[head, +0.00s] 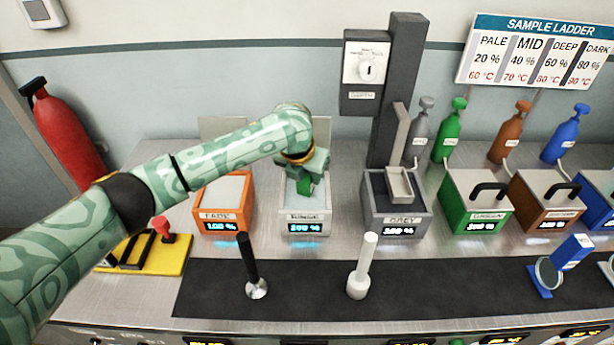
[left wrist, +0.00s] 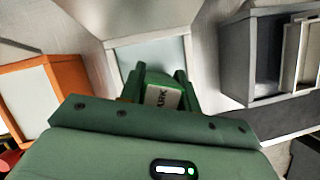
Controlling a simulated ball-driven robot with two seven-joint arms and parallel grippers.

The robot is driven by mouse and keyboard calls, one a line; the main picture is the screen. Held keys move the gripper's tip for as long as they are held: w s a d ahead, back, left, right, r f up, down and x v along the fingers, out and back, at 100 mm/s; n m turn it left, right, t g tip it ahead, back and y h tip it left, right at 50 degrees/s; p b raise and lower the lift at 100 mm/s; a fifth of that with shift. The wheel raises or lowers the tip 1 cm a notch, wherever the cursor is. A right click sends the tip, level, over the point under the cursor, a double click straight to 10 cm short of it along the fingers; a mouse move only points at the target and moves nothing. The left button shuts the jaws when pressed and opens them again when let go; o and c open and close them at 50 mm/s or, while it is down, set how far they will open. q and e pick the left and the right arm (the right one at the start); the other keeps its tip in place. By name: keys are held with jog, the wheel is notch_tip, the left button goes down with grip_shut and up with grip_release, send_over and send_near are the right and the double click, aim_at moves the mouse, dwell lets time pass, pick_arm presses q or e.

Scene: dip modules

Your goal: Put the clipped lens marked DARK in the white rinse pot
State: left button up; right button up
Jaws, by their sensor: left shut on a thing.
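The white rinse pot (head: 305,215) stands between the orange and grey pots, filled with pale liquid. In the left wrist view its rim (left wrist: 110,62) lies beyond the fingers. My left gripper (head: 305,172) is over the pot's opening, pointing down. It is shut on a green clip (head: 305,186) with a white label (left wrist: 163,97) on which "ARK" reads, which fits DARK. The fingers show in the left wrist view (left wrist: 162,82). The clip's lens is hidden, and I cannot tell how deep it sits in the pot. My right gripper is not in view.
The orange fade pot (head: 225,212) is close on the left, the grey pot (head: 394,218) on the right, with a small tray (head: 399,184) on it. A blue clipped lens (head: 562,262) stands on the dark mat (head: 440,285). Lidded green (head: 475,206) and brown pots (head: 545,205) are further right.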

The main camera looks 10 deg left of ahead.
pick_arm(q)
jog(key=shift+f, duration=0.1)
jog(key=o, duration=1.1)
jog(key=shift+o, duration=0.2)
jog(key=shift+r, duration=0.4)
jog(key=p+v, duration=0.5)
jog(key=v, duration=0.6)
jog(key=shift+s+r, duration=0.2)
jog(key=shift+s, duration=0.05)
